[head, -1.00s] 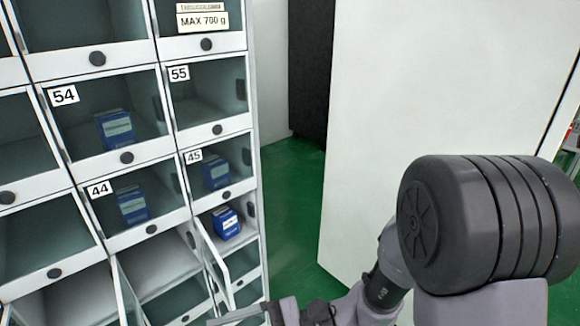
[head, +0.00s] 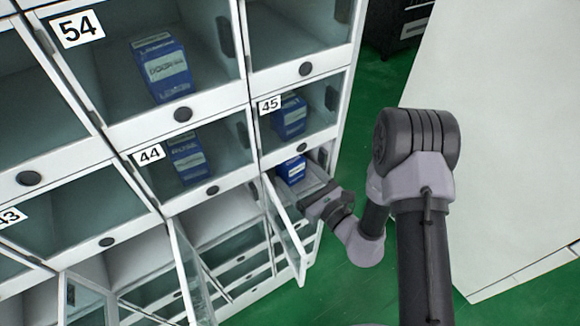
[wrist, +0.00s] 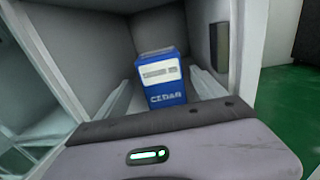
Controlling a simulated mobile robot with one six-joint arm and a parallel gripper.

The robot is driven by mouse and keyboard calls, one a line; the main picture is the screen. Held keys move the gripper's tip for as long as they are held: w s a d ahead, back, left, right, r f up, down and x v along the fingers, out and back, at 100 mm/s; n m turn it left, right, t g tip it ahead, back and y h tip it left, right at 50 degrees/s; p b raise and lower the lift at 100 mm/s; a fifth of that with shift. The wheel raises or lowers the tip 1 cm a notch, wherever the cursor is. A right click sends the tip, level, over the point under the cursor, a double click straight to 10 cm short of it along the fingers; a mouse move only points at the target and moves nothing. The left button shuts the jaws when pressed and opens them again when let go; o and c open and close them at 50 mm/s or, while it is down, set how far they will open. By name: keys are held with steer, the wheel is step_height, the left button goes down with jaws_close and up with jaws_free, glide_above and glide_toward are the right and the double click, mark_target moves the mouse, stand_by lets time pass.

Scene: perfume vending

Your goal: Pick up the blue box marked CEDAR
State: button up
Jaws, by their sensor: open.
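The blue box marked CEDAR (wrist: 160,92) stands in an open compartment, with a white label above its name in the wrist view. In the head view the blue box (head: 291,172) shows in the compartment below number 45. My gripper (head: 322,198) is at the front of that compartment. In the wrist view my open gripper (wrist: 165,86) points inward, with one pale finger on each side of the box's image. I cannot tell whether the fingers reach the box; no contact is visible. The box's lower front is partly hidden by my gripper body.
The compartment's clear door (head: 287,232) hangs open left of my gripper. Another open door (head: 193,275) stands further left. Closed compartments 54, 44 and 45 hold similar blue boxes (head: 163,70). A white panel (head: 500,150) stands at right, with green floor between.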

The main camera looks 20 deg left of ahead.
steer(key=x, duration=0.2)
steer(key=b+x, duration=0.1)
steer(key=x, duration=0.4)
steer(key=shift+w+d+r, duration=0.1)
steer(key=shift+d+r, duration=0.05)
steer(key=shift+r, duration=0.2)
steer(key=c, duration=1.6)
steer(key=shift+o, duration=0.2)
steer(key=shift+r, duration=0.3)
step_height(320, 180, up, 4)
steer(key=shift+f+p, duration=0.15)
steer(key=shift+p, duration=0.95)
steer(key=p+v, duration=0.1)
steer(key=v, duration=1.7)
steer(key=shift+f, duration=0.4)
steer(key=shift+d, duration=0.15)
steer(key=s+a+v, duration=0.1)
steer(key=v, duration=1.4)
steer(key=shift+s+d, duration=0.35)
